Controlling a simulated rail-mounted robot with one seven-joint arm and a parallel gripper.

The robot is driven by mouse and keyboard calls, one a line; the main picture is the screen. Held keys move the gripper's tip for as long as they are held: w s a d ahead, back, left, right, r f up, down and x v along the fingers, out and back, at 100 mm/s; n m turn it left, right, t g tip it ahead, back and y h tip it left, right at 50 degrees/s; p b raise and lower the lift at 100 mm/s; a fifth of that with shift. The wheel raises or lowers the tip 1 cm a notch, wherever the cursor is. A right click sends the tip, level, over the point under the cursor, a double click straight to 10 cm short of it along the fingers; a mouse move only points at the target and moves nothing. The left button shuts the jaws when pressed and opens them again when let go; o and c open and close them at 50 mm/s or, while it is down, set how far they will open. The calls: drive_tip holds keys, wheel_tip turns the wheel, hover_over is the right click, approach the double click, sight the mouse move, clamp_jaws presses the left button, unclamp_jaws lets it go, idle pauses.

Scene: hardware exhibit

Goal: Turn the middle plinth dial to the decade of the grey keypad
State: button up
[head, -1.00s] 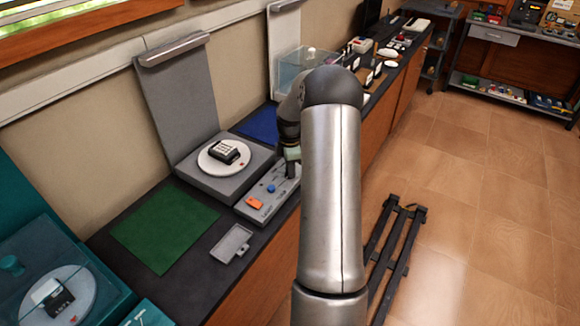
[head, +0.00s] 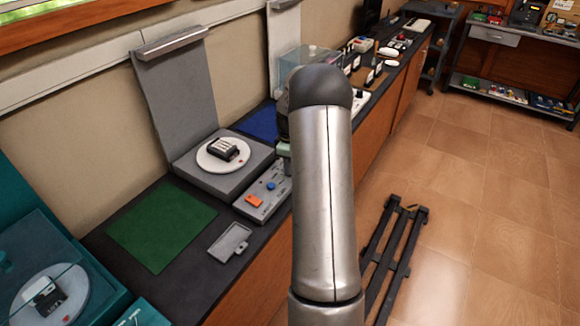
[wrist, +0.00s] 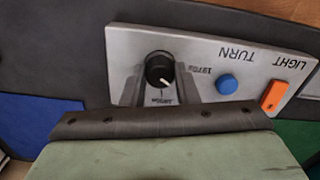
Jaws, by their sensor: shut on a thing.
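The middle plinth (head: 186,181) is grey, with a white turntable (head: 205,166) carrying a small dark and pale keypad-like device (head: 223,151). Its control panel (head: 244,206) has an orange switch and a blue button. In the wrist view, the round black dial (wrist: 158,66) sits on this panel (wrist: 135,43). Its white pointer mark points toward the lower right of the picture. A "1970s" label lies to its right; the label below it is too small to read surely. My gripper (wrist: 163,92) is shut on the dial. In the head view my arm hides the dial and most of the gripper.
A teal plinth (head: 20,240) with another turntable and device stands at the left. A green mat (head: 160,225) and a small grey plate (head: 230,240) lie on the dark counter. A blue mat (head: 258,124) and a clear case (head: 303,62) are beyond.

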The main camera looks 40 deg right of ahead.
drive_tip(key=m+b, duration=0.1)
drive_tip(key=m, duration=0.3)
drive_tip(key=shift+m, duration=0.3)
drive_tip(key=m+b, duration=0.1)
drive_tip(key=m, duration=0.8)
drive_tip(key=shift+b, duration=0.35)
drive_tip(key=shift+m, duration=1.8)
drive_tip(key=o, duration=1)
drive_tip(key=shift+c, duration=0.2)
wheel_tip(320, 180, up, 18)
drive_tip(key=shift+f, duration=0.2)
